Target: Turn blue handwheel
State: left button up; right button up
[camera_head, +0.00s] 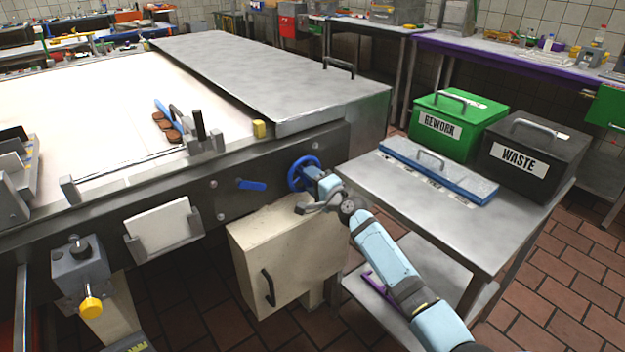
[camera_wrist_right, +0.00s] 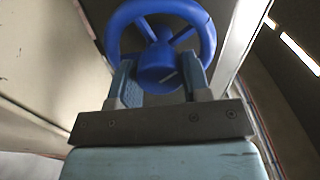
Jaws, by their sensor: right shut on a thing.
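The blue handwheel (camera_head: 304,173) is on the front side of the metal machine, near its right end. It fills the upper middle of the right wrist view (camera_wrist_right: 160,50), with its rim, spokes and round hub showing. My right gripper (camera_head: 318,184) is at the wheel, its arm coming in from the lower right. In the right wrist view its two fingers (camera_wrist_right: 158,82) stand on either side of the hub and are shut on the wheel. The exact contact points are partly hidden. My left gripper is not in view.
A cream cabinet (camera_head: 285,255) sits below the wheel. A blue lever (camera_head: 252,185) is left of it. At right, a metal side table (camera_head: 440,225) carries a blue-lidded tray (camera_head: 440,172), a green REWORK bin (camera_head: 455,128) and a dark WASTE bin (camera_head: 530,150).

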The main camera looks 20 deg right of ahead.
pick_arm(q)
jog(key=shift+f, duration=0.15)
pick_arm(e)
jog(key=shift+f+m, duration=0.1)
jog(key=shift+m, duration=0.7)
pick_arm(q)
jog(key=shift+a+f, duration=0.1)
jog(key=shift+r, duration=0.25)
pick_arm(e)
jog(key=o, duration=0.9)
jog(key=shift+s, duration=0.15)
jog(key=shift+s+d+p, duration=0.15)
jog(key=shift+s+p, duration=0.15)
jog(key=shift+p, duration=0.1)
pick_arm(q)
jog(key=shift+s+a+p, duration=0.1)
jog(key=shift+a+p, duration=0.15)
jog(key=shift+p, duration=0.85)
pick_arm(e)
jog(key=v, duration=1.2)
jog(key=shift+s+d, duration=0.1)
jog(key=shift+s, duration=0.3)
